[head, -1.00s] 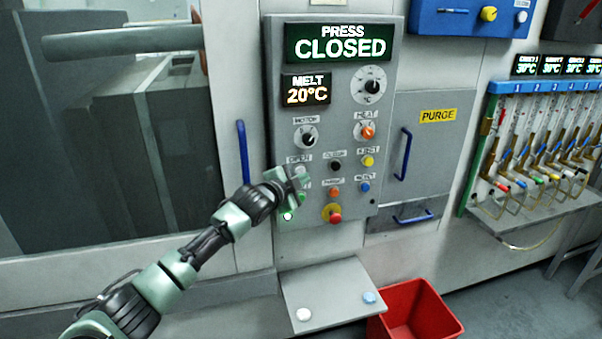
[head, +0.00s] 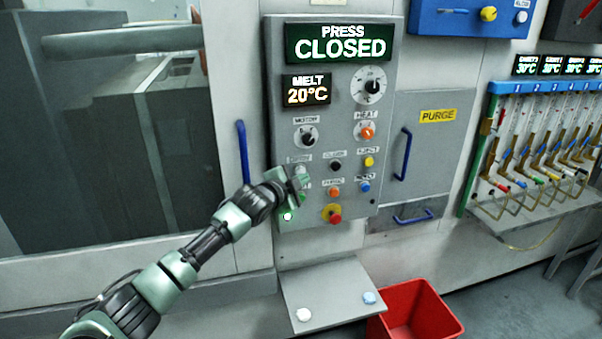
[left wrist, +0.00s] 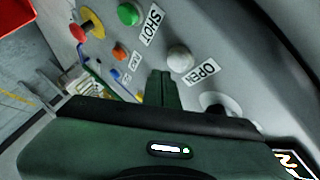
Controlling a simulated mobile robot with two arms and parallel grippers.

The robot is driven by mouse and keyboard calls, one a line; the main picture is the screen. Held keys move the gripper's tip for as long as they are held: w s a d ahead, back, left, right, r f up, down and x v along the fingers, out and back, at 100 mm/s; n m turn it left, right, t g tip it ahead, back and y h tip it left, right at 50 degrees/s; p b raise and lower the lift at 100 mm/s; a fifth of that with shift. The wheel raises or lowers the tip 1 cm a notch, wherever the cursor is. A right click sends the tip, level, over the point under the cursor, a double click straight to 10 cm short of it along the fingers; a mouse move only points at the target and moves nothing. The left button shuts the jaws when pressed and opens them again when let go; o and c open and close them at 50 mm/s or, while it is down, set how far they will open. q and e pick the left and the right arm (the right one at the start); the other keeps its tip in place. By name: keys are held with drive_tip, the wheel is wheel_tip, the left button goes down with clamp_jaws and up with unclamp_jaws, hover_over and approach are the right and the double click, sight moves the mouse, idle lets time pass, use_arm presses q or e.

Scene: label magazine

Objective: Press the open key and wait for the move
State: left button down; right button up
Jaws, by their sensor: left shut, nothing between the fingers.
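The grey control panel (head: 285,130) carries a display (head: 339,43) reading PRESS CLOSED. The open key is a white round button (left wrist: 180,59) beside the OPEN label (left wrist: 202,72) in the left wrist view. In the head view the key is mostly hidden by my left gripper (head: 300,181), which is at the panel's lower left. The shut fingers (left wrist: 161,88) show in the left wrist view, close beside the white key; I cannot tell whether they touch it. My right gripper is not in view.
A green SHOT button (left wrist: 128,14) and a red stop button on yellow (head: 333,215) are close by. A blue door handle (head: 242,152) stands left of the panel. A shelf (head: 325,287) and a red bin (head: 418,312) are below.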

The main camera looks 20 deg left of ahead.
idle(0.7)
use_arm(q)
drive_tip(key=shift+w+a, duration=0.25)
drive_tip(key=shift+w, duration=0.15)
